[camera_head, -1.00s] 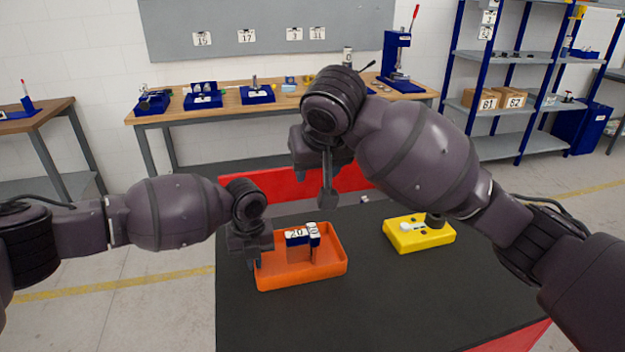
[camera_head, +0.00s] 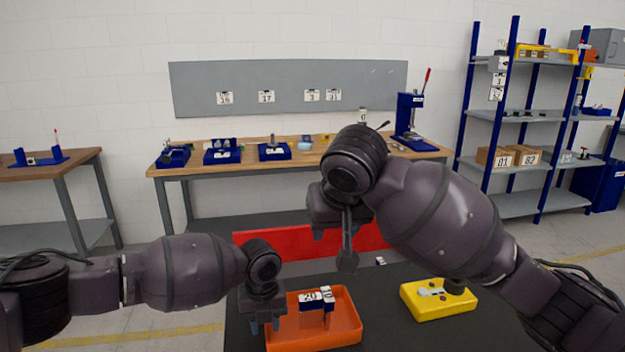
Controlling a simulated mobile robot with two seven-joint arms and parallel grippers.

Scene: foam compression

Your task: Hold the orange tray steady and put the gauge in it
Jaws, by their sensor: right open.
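The orange tray (camera_head: 340,333) is on the dark table top in front of me, its near edge close to the bottom of the view. A blue and white piece marked 20 (camera_head: 311,300) is inside the tray; I take it for the gauge. My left gripper (camera_head: 265,324) is at the tray's left wall, fingers pointing down; I cannot tell how tightly its jaws are closed. My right gripper (camera_head: 335,245) is open and raised behind and above the tray, apart from the piece. My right arm hides part of the space behind it.
A yellow block (camera_head: 425,305) with small parts on it sits right of the tray. A red panel (camera_head: 290,247) stands along the table's far side. Dark table top (camera_head: 385,325) is clear between tray and yellow block. A wooden bench and shelves stand beyond.

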